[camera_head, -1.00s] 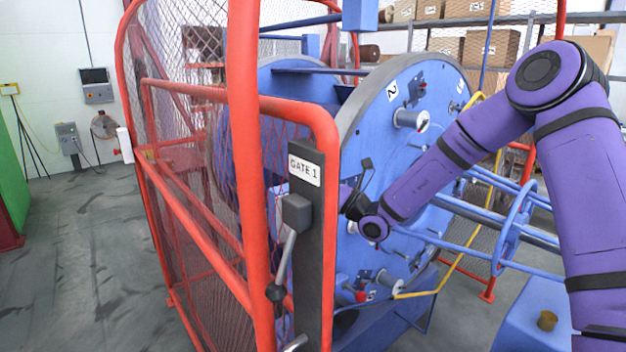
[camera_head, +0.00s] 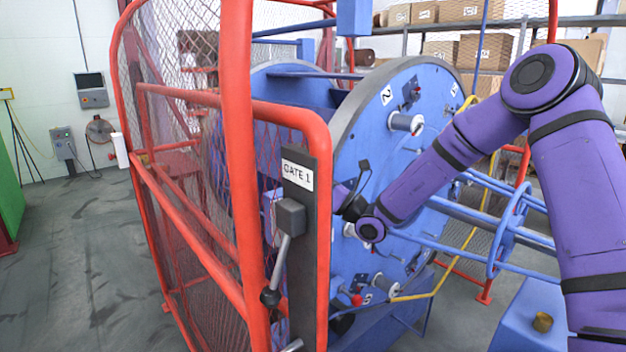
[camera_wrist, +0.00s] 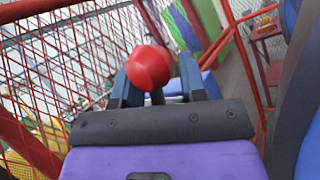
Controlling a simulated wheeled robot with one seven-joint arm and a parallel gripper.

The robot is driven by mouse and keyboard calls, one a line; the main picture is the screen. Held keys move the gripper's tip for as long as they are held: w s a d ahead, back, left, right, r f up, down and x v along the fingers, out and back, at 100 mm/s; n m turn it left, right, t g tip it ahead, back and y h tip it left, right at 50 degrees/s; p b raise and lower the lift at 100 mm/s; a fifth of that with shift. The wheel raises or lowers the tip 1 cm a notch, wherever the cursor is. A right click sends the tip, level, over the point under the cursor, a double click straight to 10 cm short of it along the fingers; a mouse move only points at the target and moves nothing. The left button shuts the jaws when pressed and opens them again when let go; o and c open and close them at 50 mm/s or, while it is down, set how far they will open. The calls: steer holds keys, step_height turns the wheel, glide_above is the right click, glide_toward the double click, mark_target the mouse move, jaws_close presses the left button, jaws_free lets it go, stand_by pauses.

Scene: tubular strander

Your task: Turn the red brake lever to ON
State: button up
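In the wrist view a round red knob (camera_wrist: 149,67) on a short dark stem stands between the two dark fingers of my gripper (camera_wrist: 157,72). The fingers are spread to either side of it, with visible room on the right; I cannot tell whether the left finger touches. In the head view my gripper (camera_head: 346,203) is beside the blue disc of the machine, partly hidden behind the GATE 1 post. The lever's knob is hidden there. No ON marking can be read.
The red gate frame (camera_head: 238,150) with mesh and a GATE 1 plate (camera_head: 297,173) stands in front and left of my gripper. A gate handle (camera_head: 272,297) hangs on its post. The large blue disc (camera_head: 395,150) with bobbins is close behind. Open floor (camera_head: 70,250) lies left.

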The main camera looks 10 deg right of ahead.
steer(key=v, duration=1)
steer(key=shift+s+d+f, duration=0.15)
steer(key=shift+d, duration=0.15)
steer(key=s+a+r+n+g+h, duration=0.2)
steer(key=s+r+n+g+h, duration=0.15)
steer(key=s+n+g, duration=0.5)
steer(key=s+a+r+n+g+h, duration=0.2)
steer(key=s+r+n+g+h, duration=0.3)
steer(key=s+n, duration=0.55)
steer(key=s+d+r+n+t+h, duration=0.2)
steer(key=s+d+n+h, duration=0.3)
steer(key=s+d, duration=0.3)
steer(key=s+d+r+n+t+h, duration=0.3)
steer(key=s+d+n+t+h, duration=0.1)
steer(key=s+d, duration=0.4)
steer(key=d+n+h, duration=0.1)
steer(key=d+h, duration=0.1)
steer(key=shift+s+d+t+h, duration=0.2)
steer(key=shift+d+t+h, duration=0.05)
steer(key=shift+t+h, duration=0.1)
